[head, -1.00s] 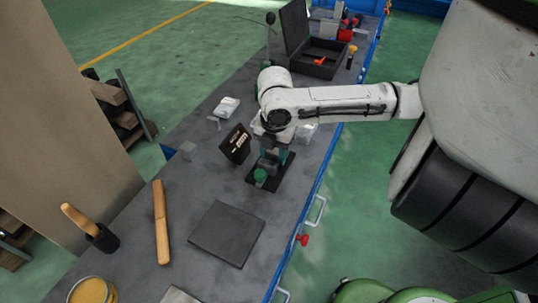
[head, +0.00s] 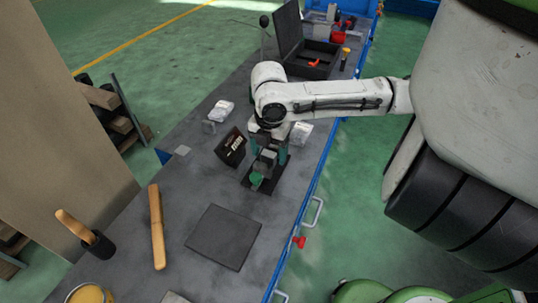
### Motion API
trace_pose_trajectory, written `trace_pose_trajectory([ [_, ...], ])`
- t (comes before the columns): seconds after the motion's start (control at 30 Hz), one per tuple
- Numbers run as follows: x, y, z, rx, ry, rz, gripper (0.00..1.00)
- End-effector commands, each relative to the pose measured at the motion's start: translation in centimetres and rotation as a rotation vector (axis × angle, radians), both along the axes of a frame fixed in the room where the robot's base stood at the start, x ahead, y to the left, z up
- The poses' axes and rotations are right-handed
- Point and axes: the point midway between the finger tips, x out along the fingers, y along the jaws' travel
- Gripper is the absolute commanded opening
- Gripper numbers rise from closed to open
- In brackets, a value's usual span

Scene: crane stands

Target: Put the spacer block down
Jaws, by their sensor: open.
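My gripper (head: 268,164), with teal fingers, points down over a small black plate (head: 247,182) on the grey bench. It is open. A small grey block (head: 268,156), which looks like the spacer block, shows between the fingers. My wrist hides part of it, and I cannot tell whether it touches the plate or a finger. A round green piece (head: 256,178) sits at the near end of the plate, just in front of the gripper.
A black box with white markings (head: 231,147) stands close left of my gripper. White packets lie at left (head: 221,111) and right (head: 301,133). A dark square mat (head: 223,236) lies bare in front.

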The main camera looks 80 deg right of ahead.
Motion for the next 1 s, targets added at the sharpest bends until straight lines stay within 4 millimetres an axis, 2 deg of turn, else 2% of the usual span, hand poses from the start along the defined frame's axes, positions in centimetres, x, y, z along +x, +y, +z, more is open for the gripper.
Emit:
trace_pose_trajectory([
  [0.3, 0.1, 0.0, 6.6, -0.004, -0.002, 0.002, 0.72],
  [0.5, 0.0, 0.0, 9.3, -0.001, -0.001, 0.003, 0.72],
  [0.7, 0.0, 0.1, 10.2, 0.000, 0.000, 0.003, 0.72],
  [1.0, 0.0, 0.1, 10.2, 0.000, 0.000, 0.002, 0.72],
])
